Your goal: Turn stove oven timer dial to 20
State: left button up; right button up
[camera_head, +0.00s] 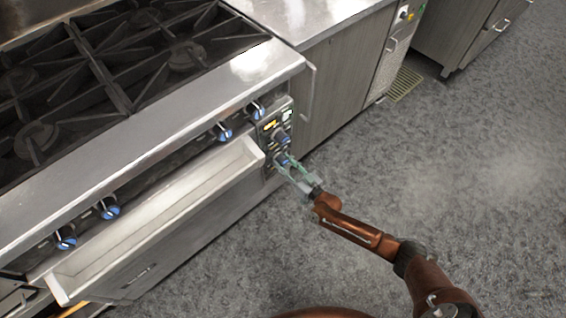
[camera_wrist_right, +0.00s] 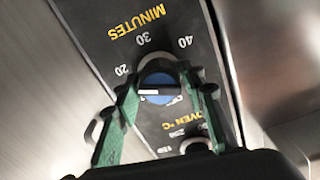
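The timer dial (camera_wrist_right: 157,88) is a round blue knob with a pale bar across its face, under the yellow word MINUTES in the right wrist view. The bar lies nearly level in that picture; the numbers 20, 30 and 40 run around the dial, with 20 at the left. My right gripper (camera_wrist_right: 159,78) has its green fingers on either side of the dial, apart, with small gaps seeming to show. In the head view my right gripper (camera_head: 291,168) is at the stove's control panel (camera_head: 269,128). My left gripper is not in view.
The oven-temperature dial (camera_wrist_right: 196,146) is partly hidden beside the right finger. A long pale drawer-like front (camera_head: 165,215) juts out left of the panel. Several blue stove knobs (camera_head: 109,208) line the front. A wooden cabinet (camera_head: 340,85) stands right; grey floor is clear.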

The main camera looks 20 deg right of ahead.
jog(key=c, duration=0.7)
jog(key=shift+m, duration=0.6)
jog(key=o, duration=1.1)
jog(key=shift+o, duration=0.2)
jog(key=v, duration=1.2)
